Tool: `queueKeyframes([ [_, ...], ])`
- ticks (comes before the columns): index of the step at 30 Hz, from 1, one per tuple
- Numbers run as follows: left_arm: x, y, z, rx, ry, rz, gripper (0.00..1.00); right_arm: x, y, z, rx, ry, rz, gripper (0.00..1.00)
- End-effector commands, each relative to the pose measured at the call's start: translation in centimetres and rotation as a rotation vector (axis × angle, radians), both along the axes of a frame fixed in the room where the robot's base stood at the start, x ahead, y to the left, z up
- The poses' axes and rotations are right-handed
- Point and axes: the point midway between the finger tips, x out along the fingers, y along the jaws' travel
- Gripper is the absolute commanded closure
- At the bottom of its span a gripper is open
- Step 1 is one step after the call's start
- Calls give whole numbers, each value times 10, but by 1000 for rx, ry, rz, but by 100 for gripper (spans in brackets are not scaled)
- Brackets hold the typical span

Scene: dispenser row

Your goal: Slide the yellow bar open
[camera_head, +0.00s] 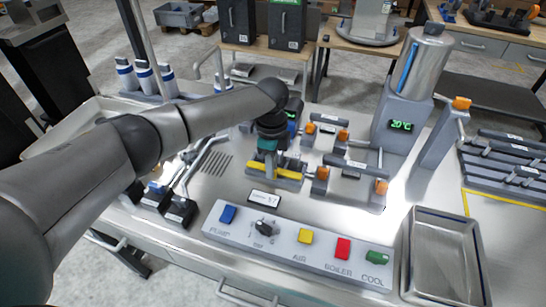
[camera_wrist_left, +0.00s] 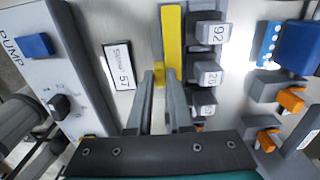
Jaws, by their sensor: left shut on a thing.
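The yellow bar (camera_head: 291,174) lies in a grey holder (camera_head: 288,184) on the steel worktop, below my left gripper (camera_head: 268,163) in the head view. In the left wrist view the yellow bar (camera_wrist_left: 172,45) runs lengthwise away from the fingers. A small yellow tab (camera_wrist_left: 158,73) at its side sits between the fingertips of my left gripper (camera_wrist_left: 158,79), which is shut on it. The fingers hide part of the bar's near end. My right gripper is in neither view.
Numbered grey blocks (camera_wrist_left: 208,75) line the bar's far side. A small label plate (camera_head: 264,199) and a button panel (camera_head: 300,240) lie in front. Orange-handled fittings (camera_head: 325,132) stand to the right, with a steel tray (camera_head: 408,255) at front right.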

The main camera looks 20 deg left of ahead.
Motion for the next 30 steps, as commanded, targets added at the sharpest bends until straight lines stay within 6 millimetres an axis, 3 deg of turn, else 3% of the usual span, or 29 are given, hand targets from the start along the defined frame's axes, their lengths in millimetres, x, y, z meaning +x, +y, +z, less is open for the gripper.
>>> queueKeyframes([
  [3, -4, 0, 3, -1, 1, 0, 100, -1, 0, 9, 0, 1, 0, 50],
  [11, -5, 0, 1, -2, 5, 0, 100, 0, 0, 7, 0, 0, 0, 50],
  [12, -6, 0, 0, -1, 6, 0, 80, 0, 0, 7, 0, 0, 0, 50],
  [15, -6, 0, 0, -1, 5, 0, 69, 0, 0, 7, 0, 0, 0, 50],
  [30, -4, 0, 4, -1, 0, 0, 69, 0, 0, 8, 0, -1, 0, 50],
])
